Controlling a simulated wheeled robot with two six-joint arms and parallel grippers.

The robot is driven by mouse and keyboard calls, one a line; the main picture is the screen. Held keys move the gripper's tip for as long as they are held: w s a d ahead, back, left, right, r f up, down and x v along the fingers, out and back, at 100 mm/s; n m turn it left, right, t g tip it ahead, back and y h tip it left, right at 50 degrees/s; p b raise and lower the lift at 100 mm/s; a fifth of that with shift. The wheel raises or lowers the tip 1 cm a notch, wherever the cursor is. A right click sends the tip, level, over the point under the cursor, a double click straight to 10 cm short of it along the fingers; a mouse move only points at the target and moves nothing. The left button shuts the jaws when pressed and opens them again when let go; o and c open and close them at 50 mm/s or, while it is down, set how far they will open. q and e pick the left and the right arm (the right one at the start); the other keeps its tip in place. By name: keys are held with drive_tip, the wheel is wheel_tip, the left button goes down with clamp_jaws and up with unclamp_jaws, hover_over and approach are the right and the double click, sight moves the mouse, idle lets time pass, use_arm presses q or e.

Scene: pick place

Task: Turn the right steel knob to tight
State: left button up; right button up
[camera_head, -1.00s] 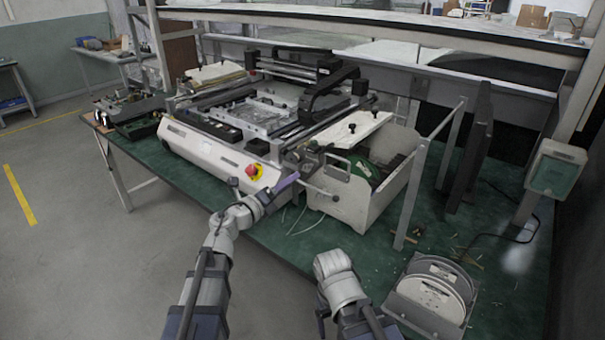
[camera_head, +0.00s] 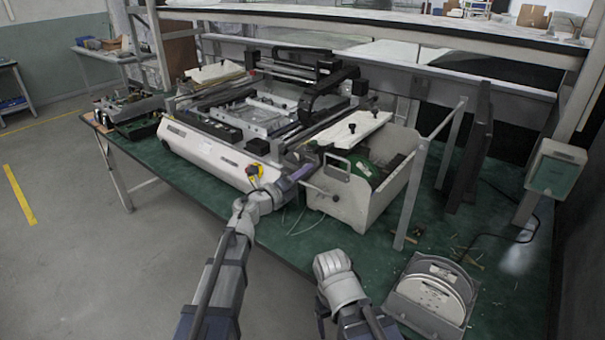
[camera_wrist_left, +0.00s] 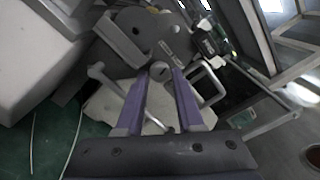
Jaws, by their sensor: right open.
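The steel knob (camera_wrist_left: 160,70) shows in the left wrist view as a small round grey end. It lies between the tips of the two purple fingers of my left gripper (camera_wrist_left: 160,82). The fingers stand apart, with the knob close to both tips; contact is unclear. In the head view my left gripper (camera_head: 301,172) reaches the front right corner of the white machine (camera_head: 215,152), and the knob is too small to make out there. My right gripper (camera_head: 333,264) is low over the bench, away from the machine; its fingers are hidden.
An open white bin (camera_head: 350,199) is to the right. A grey holder with discs (camera_head: 431,292) stands at the front right of the green bench.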

use_arm(q)
clamp_jaws()
drive_tip(key=shift+m, duration=0.7)
drive_tip(key=shift+o, duration=2.2)
unclamp_jaws()
drive_tip(key=shift+s+a, duration=0.1)
drive_tip(key=v, duration=0.7)
drive_tip(key=shift+s, duration=0.2)
drive_tip(key=shift+a, duration=0.15)
